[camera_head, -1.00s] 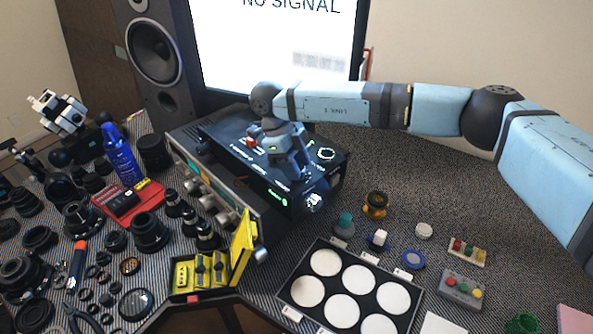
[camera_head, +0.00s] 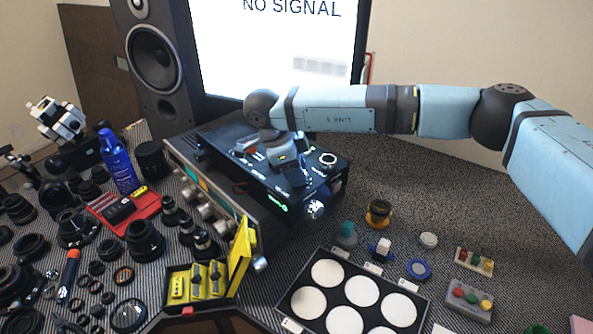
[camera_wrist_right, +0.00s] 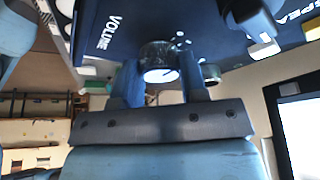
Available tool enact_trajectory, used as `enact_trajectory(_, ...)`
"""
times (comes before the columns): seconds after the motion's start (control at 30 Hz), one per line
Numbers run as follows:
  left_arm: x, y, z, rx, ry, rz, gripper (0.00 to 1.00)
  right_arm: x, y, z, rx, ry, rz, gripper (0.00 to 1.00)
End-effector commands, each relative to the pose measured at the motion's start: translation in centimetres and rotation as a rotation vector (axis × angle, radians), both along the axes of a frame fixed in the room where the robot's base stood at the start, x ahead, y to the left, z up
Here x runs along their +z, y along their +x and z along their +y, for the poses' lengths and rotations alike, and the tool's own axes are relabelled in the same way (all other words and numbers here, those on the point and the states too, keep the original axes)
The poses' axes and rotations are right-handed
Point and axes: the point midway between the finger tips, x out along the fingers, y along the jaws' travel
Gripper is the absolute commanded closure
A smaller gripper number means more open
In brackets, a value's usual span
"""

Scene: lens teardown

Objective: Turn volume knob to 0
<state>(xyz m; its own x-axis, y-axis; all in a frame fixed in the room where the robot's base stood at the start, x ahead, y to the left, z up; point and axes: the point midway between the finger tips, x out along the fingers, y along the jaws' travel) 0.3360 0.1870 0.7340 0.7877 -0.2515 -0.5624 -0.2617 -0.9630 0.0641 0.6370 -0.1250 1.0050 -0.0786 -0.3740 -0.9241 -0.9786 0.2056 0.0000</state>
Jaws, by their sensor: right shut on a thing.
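The black box (camera_head: 250,176) with white labels and small green lights stands on a silver unit. In the right wrist view, the volume knob (camera_wrist_right: 159,62) is a short dark cylinder with a bright end face, beside the printed word VOLUME. My right gripper (camera_wrist_right: 160,85) has a finger on either side of this knob and is shut on it. In the head view my right gripper (camera_head: 300,172) reaches down onto the box's top, and it hides the volume knob there. My left gripper is in neither view.
A ringed dial (camera_head: 328,159) and a shiny knob (camera_head: 316,208) are close to my right gripper. A silver unit (camera_head: 190,178) with knobs lies under the box. A monitor (camera_head: 275,50) stands behind. Lens parts crowd the left; a tray (camera_head: 290,300) lies in front.

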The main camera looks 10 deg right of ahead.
Motion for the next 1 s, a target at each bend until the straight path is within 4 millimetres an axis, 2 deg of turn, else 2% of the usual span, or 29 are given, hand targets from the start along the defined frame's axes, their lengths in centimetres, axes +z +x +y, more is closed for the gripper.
enact_trajectory(0.27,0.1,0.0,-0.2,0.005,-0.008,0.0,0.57,0.1,0.1,0.0,0.001,0.001,-0.002,0.84)
enact_trajectory(0.3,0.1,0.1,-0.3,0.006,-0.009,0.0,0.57,0.1,0.1,0.0,0.001,0.001,-0.002,0.56)
enact_trajectory(0.4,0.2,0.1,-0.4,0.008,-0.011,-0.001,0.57,0.1,0.1,0.0,0.001,0.0,-0.002,0.35)
enact_trajectory(0.77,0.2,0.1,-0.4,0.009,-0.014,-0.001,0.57,0.5,0.1,0.2,0.0,0.0,-0.001,0.35)
enact_trajectory(0.87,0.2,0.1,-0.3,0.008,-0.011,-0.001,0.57,1.6,0.2,0.7,0.001,-0.001,-0.003,0.35)
enact_trajectory(1.0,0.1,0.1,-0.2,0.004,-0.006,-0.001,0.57,4.4,0.4,1.8,0.002,0.0,-0.004,0.35)
